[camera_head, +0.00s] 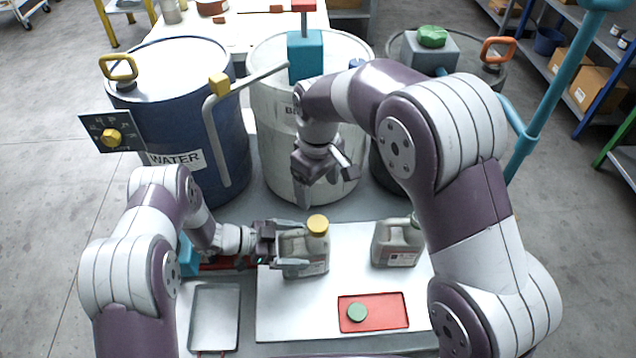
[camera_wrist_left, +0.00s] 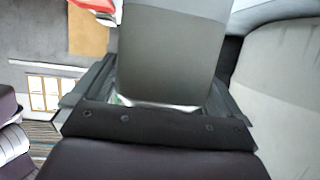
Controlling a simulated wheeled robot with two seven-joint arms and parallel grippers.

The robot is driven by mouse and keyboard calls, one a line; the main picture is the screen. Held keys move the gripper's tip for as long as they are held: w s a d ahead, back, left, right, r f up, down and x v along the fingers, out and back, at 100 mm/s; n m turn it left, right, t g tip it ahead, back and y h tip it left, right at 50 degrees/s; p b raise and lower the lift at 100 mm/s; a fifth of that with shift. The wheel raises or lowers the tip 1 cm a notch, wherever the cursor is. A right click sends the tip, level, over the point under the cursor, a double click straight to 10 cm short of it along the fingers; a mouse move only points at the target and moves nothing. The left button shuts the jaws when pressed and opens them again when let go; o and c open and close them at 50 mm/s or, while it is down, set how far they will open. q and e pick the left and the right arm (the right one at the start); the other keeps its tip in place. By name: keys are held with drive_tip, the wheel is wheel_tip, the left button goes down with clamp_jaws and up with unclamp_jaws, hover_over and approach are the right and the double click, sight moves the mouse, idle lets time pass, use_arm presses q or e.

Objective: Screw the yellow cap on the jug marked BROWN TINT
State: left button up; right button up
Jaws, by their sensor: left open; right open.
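A grey jug (camera_head: 311,258) stands on the white board with a yellow cap (camera_head: 317,224) on its neck. Its label is too small to read. My left gripper (camera_head: 288,247) is open, with its fingers on either side of this jug's body. In the left wrist view the jug's grey side (camera_wrist_left: 172,55) fills the space between the fingers; contact cannot be told. A second grey jug (camera_head: 398,243) stands to the right, its top partly hidden by my right arm. My right gripper (camera_head: 326,188) is open and empty, above and behind the yellow-capped jug, before the white drum.
A red tray (camera_head: 388,311) with a green cap (camera_head: 357,313) lies at the front of the white board (camera_head: 290,325). An empty grey tray (camera_head: 215,318) lies to its left. A blue WATER drum (camera_head: 190,105), a white drum (camera_head: 270,125) and a dark drum stand behind.

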use_arm(q)
drive_tip(key=p+v, duration=0.1)
drive_tip(key=v, duration=1.1)
drive_tip(key=shift+a+r, duration=0.1)
drive_tip(key=shift+a, duration=0.15)
